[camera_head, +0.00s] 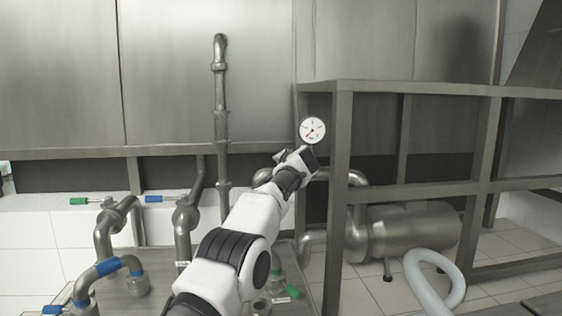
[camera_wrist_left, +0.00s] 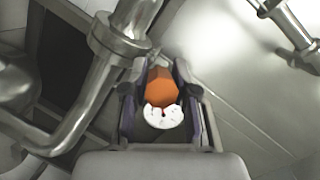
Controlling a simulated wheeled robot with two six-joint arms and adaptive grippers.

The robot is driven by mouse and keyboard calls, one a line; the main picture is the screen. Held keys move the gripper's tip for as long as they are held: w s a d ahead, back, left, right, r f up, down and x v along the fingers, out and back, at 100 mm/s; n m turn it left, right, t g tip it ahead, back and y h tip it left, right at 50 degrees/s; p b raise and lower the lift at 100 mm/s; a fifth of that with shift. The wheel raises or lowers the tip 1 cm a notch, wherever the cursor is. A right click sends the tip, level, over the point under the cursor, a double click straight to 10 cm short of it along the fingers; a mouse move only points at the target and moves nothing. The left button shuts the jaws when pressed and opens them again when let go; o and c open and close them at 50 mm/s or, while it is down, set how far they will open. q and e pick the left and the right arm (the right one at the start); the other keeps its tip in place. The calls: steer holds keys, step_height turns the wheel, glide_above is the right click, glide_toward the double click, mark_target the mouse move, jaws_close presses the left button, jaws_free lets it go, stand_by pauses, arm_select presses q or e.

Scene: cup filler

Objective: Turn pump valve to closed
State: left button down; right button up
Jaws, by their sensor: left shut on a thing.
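My left arm reaches up from the bottom of the head view, and its gripper (camera_head: 297,160) is at the pipework just below the round gauge (camera_head: 312,130). In the left wrist view the gripper (camera_wrist_left: 162,88) is shut on an orange handle (camera_wrist_left: 164,88), which I take to be the pump valve's. The handle is hidden behind my gripper in the head view, so I cannot tell the valve's position. My right gripper is not in view.
A metal frame post (camera_head: 342,200) stands close right of my gripper. The steel pump body (camera_head: 415,235) and a white hose (camera_head: 435,280) are at the lower right. A vertical pipe (camera_head: 221,100) and valves with green (camera_head: 79,201) and blue (camera_head: 154,199) handles are at left.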

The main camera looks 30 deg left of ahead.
arm_select(q)
steer(key=shift+d, duration=0.1)
steer(key=c, duration=1.2)
jaws_free()
steer(key=o, duration=0.3)
steer(key=shift+w+d, duration=0.15)
steer(key=v, duration=1.2)
